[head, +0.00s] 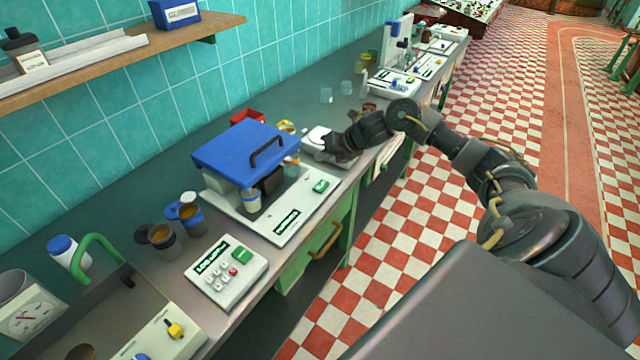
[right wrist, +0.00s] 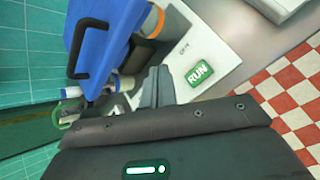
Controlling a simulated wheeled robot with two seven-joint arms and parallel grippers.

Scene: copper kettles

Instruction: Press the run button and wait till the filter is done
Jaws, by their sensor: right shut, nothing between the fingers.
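The filter machine has a blue lid (head: 245,150) with a dark handle, closed over cups on a white base (head: 265,228). A green button (head: 320,186) sits at the base's right end, and a lit green display (head: 287,222) is on its front. In the right wrist view the green button (right wrist: 199,73) reads RUN, and the blue lid (right wrist: 100,40) is at the upper left. My right gripper (head: 329,146) is shut and empty, beyond the button in the head view. Its fingertips (right wrist: 159,72) appear left of the button; contact cannot be told. My left gripper is not in view.
A white keypad unit (head: 226,272) stands on the counter before the machine. Cups with brown contents (head: 165,241) are to the left. A white device (head: 316,140) is by my right gripper. Further machines (head: 395,82) line the far counter. The checkered aisle (head: 370,270) is clear.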

